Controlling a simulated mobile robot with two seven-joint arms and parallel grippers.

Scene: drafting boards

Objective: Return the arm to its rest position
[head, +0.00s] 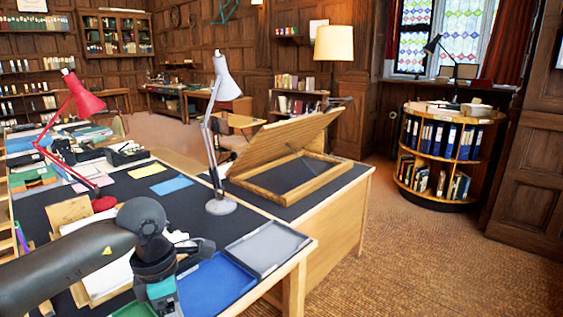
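My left arm (75,262) comes in from the left at the lower edge of the head view. It is dark grey, bends at a rounded joint (142,217), and continues down past a teal and white band (161,289). The arm passes above the near part of the dark-topped desk (240,222) and covers papers there. No gripper fingers of this arm can be made out; the arm runs down toward the bottom edge. My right arm and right gripper do not show.
A blue tray (215,284) and a grey tray (268,248) lie beside the arm. A white lamp (221,206) and a red lamp (103,203) stand behind it. A wooden drafting board (285,135) is tilted up on the desk. Carpet (430,265) at right is clear.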

